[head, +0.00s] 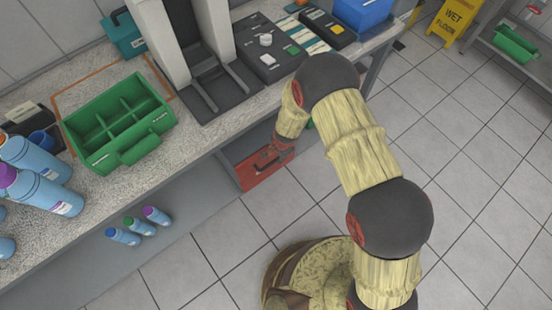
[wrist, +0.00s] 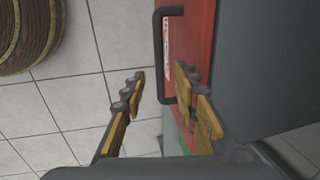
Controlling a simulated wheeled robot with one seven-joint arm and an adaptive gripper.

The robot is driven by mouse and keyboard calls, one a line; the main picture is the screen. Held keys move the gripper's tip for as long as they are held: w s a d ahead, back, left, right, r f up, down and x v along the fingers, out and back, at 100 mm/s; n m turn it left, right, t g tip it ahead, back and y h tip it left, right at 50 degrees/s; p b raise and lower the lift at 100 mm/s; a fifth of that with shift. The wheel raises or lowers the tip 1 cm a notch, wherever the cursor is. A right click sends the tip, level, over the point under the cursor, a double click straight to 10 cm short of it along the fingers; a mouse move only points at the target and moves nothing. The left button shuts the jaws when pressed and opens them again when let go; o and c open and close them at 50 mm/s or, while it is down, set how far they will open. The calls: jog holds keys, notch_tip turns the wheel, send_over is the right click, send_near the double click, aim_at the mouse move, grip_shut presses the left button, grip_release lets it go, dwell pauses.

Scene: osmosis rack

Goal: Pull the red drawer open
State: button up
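My gripper (wrist: 159,84) is open, with one fingertip on each side of the handle's lower part in the picture. No contact with the handle is visible. In the head view my gripper (head: 274,151) is in front of the drawer, and its fingers are small and hard to make out.
The speckled counter (head: 205,137) overhangs the drawer and holds a green caddy (head: 78,128) and a dark control box (head: 262,62). Several bottles stand at left, some on the lower shelf (head: 185,240). Tiled floor (head: 470,215) is clear at right, before a yellow wet-floor sign (head: 455,20).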

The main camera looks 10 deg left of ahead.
aim_at(274, 161)
jog(key=f, duration=0.2)
jog(key=f+b, duration=0.1)
jog(key=a+f+b, duration=0.1)
jog(key=f, duration=0.1)
jog(key=shift+w+f, duration=0.3)
jog(key=shift+f, duration=0.05)
jog(key=shift+c, duration=1.4)
grip_shut()
